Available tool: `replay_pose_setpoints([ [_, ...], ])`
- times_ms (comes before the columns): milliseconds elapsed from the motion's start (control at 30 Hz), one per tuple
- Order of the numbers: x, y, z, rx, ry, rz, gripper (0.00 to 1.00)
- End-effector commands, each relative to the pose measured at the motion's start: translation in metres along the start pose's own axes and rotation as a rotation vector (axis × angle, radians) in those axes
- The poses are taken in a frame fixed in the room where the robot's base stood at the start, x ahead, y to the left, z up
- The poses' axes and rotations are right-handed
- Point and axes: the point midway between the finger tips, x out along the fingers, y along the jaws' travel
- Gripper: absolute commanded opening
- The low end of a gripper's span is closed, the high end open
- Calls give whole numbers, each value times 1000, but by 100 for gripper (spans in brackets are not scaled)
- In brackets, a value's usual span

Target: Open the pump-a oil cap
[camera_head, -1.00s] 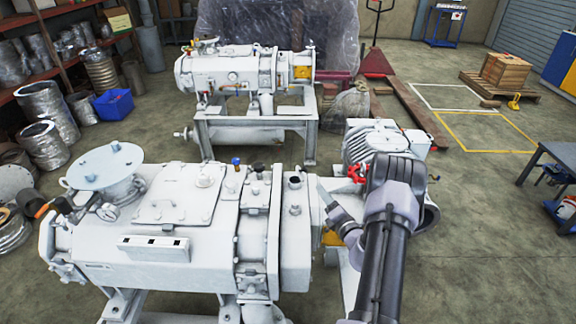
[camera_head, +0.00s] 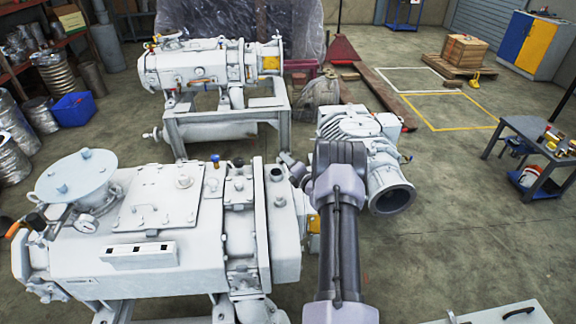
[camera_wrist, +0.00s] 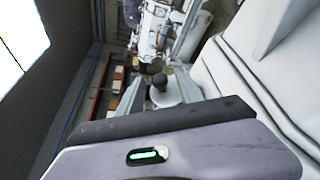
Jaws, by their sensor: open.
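A white vacuum pump (camera_head: 155,205) fills the left front of the head view. Several small caps and fittings stand on its top, including a dark-topped one (camera_head: 277,172) near its right end and a dark one (camera_head: 238,162) left of it. No label shows which is the oil cap. My arm reaches up beside the pump's right end, its wrist close to the dark-topped fitting. My gripper (camera_wrist: 160,88) is open in the wrist view, with grey fingers apart. A dark round knob (camera_wrist: 158,80) on a grey base shows between them, apparently farther off. The head view hides the fingertips.
A second white pump (camera_head: 205,65) stands on a grey frame behind. A white motor-like unit (camera_head: 375,150) is just right of my arm. A dark worktable (camera_head: 535,130) stands at right, with clear floor before it.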

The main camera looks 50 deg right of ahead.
Motion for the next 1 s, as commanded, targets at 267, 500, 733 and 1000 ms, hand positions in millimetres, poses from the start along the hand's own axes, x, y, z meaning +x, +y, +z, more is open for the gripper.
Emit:
replay_pose_setpoints([
  [267,5,0,0,1,0,0,43],
  [500,5,0,0,0,0,0,6],
  [733,5,0,0,3,0,1,0],
  [1000,4,-6,3,87,0,37,0],
])
